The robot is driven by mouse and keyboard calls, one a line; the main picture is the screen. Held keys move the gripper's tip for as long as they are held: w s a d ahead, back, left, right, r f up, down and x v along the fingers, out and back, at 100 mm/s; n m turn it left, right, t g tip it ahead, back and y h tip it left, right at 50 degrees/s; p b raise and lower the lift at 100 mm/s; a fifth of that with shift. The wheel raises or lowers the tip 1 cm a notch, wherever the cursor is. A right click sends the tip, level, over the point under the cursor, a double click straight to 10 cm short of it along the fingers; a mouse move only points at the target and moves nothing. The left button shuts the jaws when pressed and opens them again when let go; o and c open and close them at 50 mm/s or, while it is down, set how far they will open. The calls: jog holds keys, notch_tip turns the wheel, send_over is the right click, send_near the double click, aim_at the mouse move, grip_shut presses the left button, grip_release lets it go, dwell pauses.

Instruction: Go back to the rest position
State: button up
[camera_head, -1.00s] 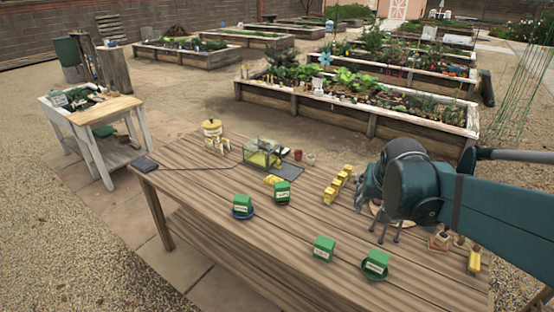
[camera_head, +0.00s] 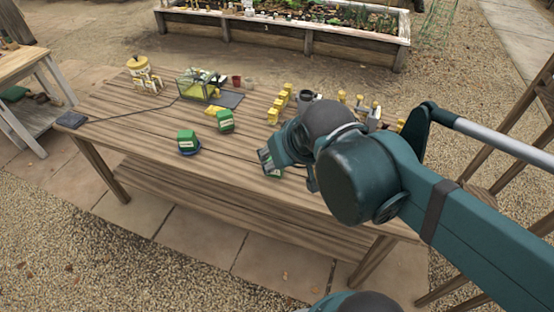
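My arm reaches in from the right over the wooden table (camera_head: 140,130). My gripper (camera_head: 272,160) is at the arm's far end, low over the front middle of the table. The wrist housing covers much of it, so I cannot tell whether it is open or shut. A green box (camera_head: 273,173) shows partly just under it; I cannot tell whether they touch. The table's right front part is hidden by my arm.
Yellow blocks (camera_head: 279,105) stand in a row behind my gripper. A raised bed (camera_head: 262,32) lies beyond the table.

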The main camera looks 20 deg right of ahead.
jog(key=shift+s+a+f, duration=0.1)
jog(key=shift+s+a, duration=0.35)
jog(key=shift+f, duration=0.1)
jog(key=shift+f+b, duration=0.75)
jog(key=shift+b, duration=0.1)
dwell(0.7)
